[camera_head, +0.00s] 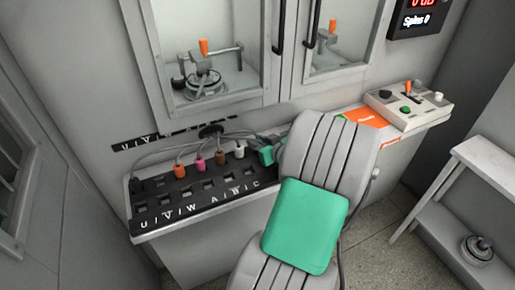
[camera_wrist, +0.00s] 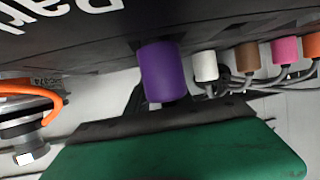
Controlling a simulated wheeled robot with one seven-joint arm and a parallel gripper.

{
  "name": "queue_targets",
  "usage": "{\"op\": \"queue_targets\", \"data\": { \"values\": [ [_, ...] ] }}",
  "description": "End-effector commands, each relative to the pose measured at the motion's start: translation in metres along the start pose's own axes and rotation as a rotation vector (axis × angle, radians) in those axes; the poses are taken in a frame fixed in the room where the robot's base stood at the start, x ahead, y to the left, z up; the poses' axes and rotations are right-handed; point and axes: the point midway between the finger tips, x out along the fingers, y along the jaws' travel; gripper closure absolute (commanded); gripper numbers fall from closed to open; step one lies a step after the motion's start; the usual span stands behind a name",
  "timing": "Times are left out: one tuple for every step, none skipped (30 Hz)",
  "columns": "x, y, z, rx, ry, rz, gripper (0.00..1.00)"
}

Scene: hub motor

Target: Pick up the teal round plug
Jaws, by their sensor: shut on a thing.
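A purple round plug (camera_wrist: 162,70) stands against the dark socket board (camera_wrist: 75,45) in the wrist view. I see no plug that is clearly teal. My gripper (camera_wrist: 165,107) is at the purple plug, shut on it, with its dark fingers partly hidden behind the plug and my green gripper body. In the head view my gripper (camera_head: 264,154) is at the right end of the socket board (camera_head: 160,214), and my arm hides the plug there.
White (camera_head: 239,151), brown (camera_head: 220,159), pink (camera_head: 200,165) and orange (camera_head: 179,171) cabled plugs stand in a row left of my gripper. A control box (camera_head: 408,106) with buttons is at the right. A windowed cabinet rises behind. A shelf (camera_head: 485,158) stands at far right.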

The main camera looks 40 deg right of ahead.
Motion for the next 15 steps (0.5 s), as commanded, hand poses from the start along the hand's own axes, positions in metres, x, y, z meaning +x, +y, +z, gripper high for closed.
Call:
{"op": "queue_targets", "data": {
  "values": [
    [0.0, -0.0001, 0.0001, 0.0, 0.0, 0.0, 0.83],
    [0.0, -0.0001, 0.0001, 0.0, 0.0, 0.0, 0.85],
    [0.0, -0.0001, 0.0002, 0.0, 0.0, 0.0, 0.89],
    [0.0, -0.0001, 0.0002, 0.0, 0.0, 0.0, 0.91],
    [-0.0001, -0.0001, 0.0001, 0.0, 0.0, 0.0, 0.94],
    [-0.0001, -0.0001, 0.0002, 0.0, 0.0, 0.0, 0.97],
    [-0.0001, -0.0001, 0.0002, 0.0, 0.0, 0.0, 0.99],
    [0.0, -0.0002, 0.0002, 0.0, 0.0, 0.0, 1.0],
    [0.0, -0.0002, 0.0002, 0.0, 0.0, 0.0, 1.0],
    [0.0, -0.0002, 0.0002, 0.0, 0.0, 0.0, 1.0],
    [0.0, -0.0002, 0.0002, 0.0, 0.0, 0.0, 1.0],
    [0.0, -0.0002, 0.0002, 0.0, 0.0, 0.0, 1.0],
    [0.0, -0.0002, 0.0002, 0.0, -0.001, 0.0, 1.0],
    [-0.0001, -0.0001, -0.0001, 0.0, 0.0, 0.0, 1.0],
    [-0.0001, -0.0002, -0.0001, 0.0, 0.0, 0.0, 1.0]
  ]
}}
